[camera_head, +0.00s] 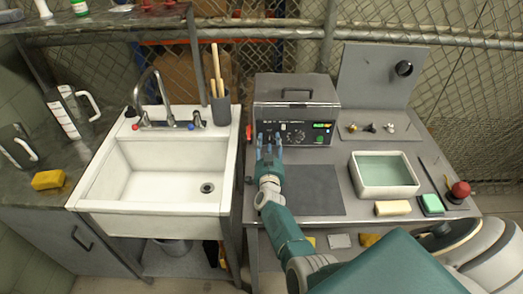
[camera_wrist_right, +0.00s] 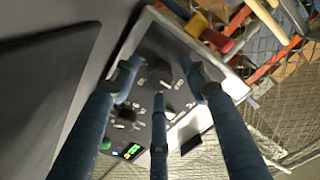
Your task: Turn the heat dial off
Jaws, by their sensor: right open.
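The grey machine (camera_head: 296,97) stands at the back of the metal table, with a dark control panel on its front. The panel carries dials (camera_head: 297,137) and a lit green display (camera_head: 322,126). My right gripper (camera_head: 268,146) is open in front of the panel's left part and hides some of it. In the right wrist view its fingers (camera_wrist_right: 160,77) spread over the panel, with several dark knobs (camera_wrist_right: 124,113) between and behind them. I cannot read which knob is the heat dial, nor tell whether a finger touches one. My left gripper is out of view.
A dark mat (camera_head: 313,190) lies before the machine. A white sink (camera_head: 160,172) stands at the left. A wire fence closes off the back.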

